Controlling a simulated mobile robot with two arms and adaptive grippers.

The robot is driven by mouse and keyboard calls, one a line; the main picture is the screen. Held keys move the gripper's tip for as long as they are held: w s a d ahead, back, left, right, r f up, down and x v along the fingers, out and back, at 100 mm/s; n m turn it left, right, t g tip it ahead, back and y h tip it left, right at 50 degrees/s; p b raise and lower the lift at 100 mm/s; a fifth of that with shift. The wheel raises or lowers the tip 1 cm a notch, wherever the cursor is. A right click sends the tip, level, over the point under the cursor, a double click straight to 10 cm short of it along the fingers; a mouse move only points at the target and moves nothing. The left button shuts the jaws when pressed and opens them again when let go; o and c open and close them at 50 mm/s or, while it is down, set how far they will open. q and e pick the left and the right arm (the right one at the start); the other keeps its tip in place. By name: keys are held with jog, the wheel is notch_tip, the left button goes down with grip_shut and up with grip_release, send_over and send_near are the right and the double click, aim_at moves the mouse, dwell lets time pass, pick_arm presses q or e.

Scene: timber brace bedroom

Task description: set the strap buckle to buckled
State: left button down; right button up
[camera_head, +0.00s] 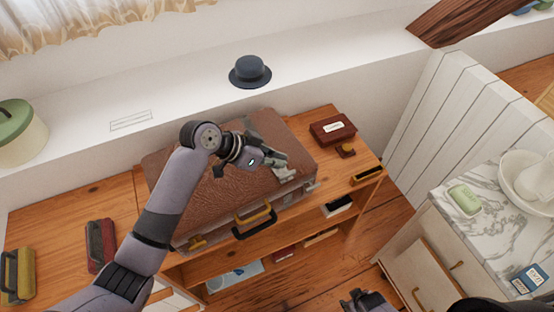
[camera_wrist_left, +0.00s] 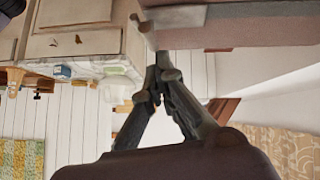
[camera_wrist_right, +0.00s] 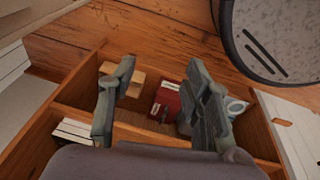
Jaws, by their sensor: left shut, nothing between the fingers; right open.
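A brown suitcase (camera_head: 220,200) lies closed on the wooden bench in the head view. A gold latch-like piece (camera_head: 198,243) shows at its left front, and a pale metal piece (camera_head: 311,187) at its right front corner. I cannot tell which part is the strap buckle or how it is set. My left gripper (camera_head: 283,165) is over the suitcase's right part, its fingers shut and empty; they also show in the left wrist view (camera_wrist_left: 157,85) close to the suitcase side (camera_wrist_left: 260,30). My right gripper (camera_wrist_right: 160,85) is open and empty, facing the bench's shelf.
A dark red box (camera_head: 333,129) stands right of the suitcase. A hat (camera_head: 250,71) is on the ledge behind. Red (camera_head: 100,246) and yellow (camera_head: 17,277) brushes lie at left. A marble-topped cabinet (camera_head: 488,220) stands at right. Books (camera_wrist_right: 168,100) lie in the shelf.

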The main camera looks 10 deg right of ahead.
pick_arm(q)
jog(key=shift+s, duration=0.1)
jog(key=shift+f, duration=0.15)
pick_arm(e)
jog(key=s+a+f+m, duration=0.1)
jog(key=s+a, duration=0.1)
jog(key=s, duration=0.5)
jog(key=s+a+f+m+g, duration=0.1)
jog(key=s+a+f, duration=0.1)
jog(key=s, duration=0.5)
jog(key=shift+s+a, duration=0.25)
jog(key=shift+a, duration=0.1)
